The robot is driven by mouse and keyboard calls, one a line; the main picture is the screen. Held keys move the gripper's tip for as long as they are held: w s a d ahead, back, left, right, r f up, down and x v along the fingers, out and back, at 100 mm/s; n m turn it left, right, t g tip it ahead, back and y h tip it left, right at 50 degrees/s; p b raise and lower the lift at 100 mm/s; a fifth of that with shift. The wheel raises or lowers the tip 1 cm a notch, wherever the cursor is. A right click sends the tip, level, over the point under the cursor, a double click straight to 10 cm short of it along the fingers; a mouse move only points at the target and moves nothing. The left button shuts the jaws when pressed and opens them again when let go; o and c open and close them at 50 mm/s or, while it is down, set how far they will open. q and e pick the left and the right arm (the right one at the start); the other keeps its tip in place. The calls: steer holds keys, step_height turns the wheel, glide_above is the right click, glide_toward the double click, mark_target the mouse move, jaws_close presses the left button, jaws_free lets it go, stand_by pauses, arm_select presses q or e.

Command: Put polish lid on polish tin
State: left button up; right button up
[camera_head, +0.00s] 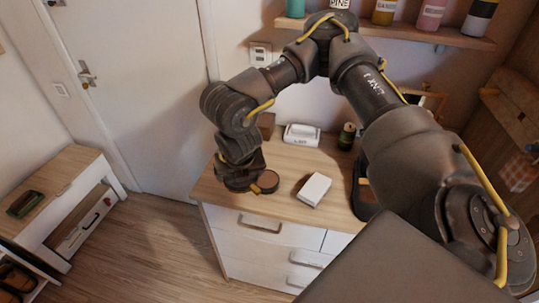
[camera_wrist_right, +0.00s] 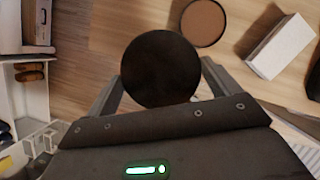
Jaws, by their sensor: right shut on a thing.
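My right gripper (camera_wrist_right: 160,88) is shut on the polish lid (camera_wrist_right: 160,68), a dark round disc held between its two fingers. In the head view my right gripper (camera_head: 243,182) is low over the left front edge of the dresser top, and I cannot clearly tell the lid from the gripper there. The polish tin (camera_wrist_right: 203,23) is open and round, with brown polish inside and a dark rim. It stands on the dresser just beyond the lid, and also shows in the head view (camera_head: 268,181), right of the gripper. The lid is beside the tin, not over it. My left gripper is out of view.
A white box (camera_wrist_right: 280,46) lies on the dresser top (camera_head: 290,160) right of the tin. A white lidded container (camera_head: 301,135) and a dark can (camera_head: 346,136) stand farther back. A low shelf unit (camera_head: 60,200) is at the left, across open floor.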

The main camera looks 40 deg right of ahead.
steer(key=w+d+f+n+y, duration=0.1)
steer(key=d+n+y, duration=0.3)
steer(key=d+n, duration=0.7)
steer(key=shift+w+d+f+n+y+b, duration=0.25)
steer(key=shift+f+n+y+b, duration=0.2)
steer(key=shift+n, duration=0.65)
steer(key=shift+f, duration=0.1)
steer(key=b, duration=0.5)
glide_above(265, 179)
steer(key=s+d, duration=0.1)
step_height(265, 179, down, 5)
steer(key=shift+s+r, duration=0.1)
steer(key=shift+r, duration=0.05)
steer(key=shift+f, duration=0.6)
steer(key=shift+a+f+b, duration=0.1)
steer(key=shift+f+b, duration=0.65)
steer(key=shift+b, duration=0.1)
stand_by(0.3)
stand_by(0.3)
